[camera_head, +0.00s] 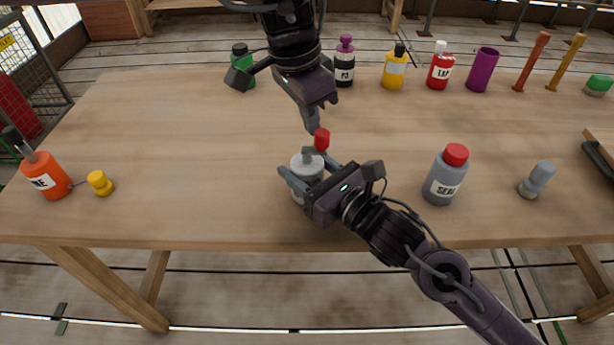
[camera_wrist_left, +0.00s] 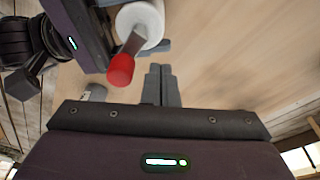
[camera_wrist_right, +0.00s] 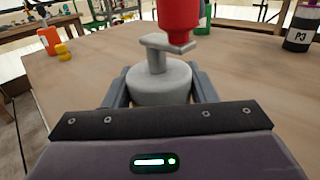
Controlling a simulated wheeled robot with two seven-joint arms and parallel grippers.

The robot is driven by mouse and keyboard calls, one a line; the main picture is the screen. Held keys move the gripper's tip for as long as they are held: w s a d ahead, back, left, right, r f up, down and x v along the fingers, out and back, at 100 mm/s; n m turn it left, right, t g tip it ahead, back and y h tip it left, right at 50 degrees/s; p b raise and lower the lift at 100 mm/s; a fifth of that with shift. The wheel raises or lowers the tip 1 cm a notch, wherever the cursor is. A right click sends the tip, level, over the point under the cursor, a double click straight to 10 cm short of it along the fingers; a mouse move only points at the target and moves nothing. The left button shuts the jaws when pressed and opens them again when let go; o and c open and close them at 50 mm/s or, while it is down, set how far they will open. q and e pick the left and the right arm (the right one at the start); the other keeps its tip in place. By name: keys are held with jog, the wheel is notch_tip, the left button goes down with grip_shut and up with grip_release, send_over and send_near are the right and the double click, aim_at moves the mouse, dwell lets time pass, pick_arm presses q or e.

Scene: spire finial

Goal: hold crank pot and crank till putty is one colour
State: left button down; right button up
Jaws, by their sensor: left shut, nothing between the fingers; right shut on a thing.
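The crank pot (camera_head: 306,165) is a pale grey pot upright near the table's front edge, with a grey crank and a red knob (camera_head: 321,138) on top. My right gripper (camera_head: 307,178) is shut on the pot, one finger on each side, as the right wrist view (camera_wrist_right: 160,82) also shows. My left gripper (camera_head: 313,123) is shut and empty, its fingertips just behind the red knob. In the left wrist view its fingers (camera_wrist_left: 161,85) are beside the knob (camera_wrist_left: 121,70), with a gap. The putty is hidden inside the pot.
A grey bottle with a red cap (camera_head: 445,175) stands to the right, an orange bottle (camera_head: 46,175) and a yellow piece (camera_head: 99,183) to the left. Several bottles, a purple cup (camera_head: 482,69) and upright rods line the back.

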pick_arm(q)
jog(key=shift+f, duration=0.15)
jog(key=shift+s, duration=0.1)
dwell(0.4)
jog(key=shift+s+d, duration=0.3)
jog(key=shift+s, duration=0.1)
jog(key=shift+d, duration=0.1)
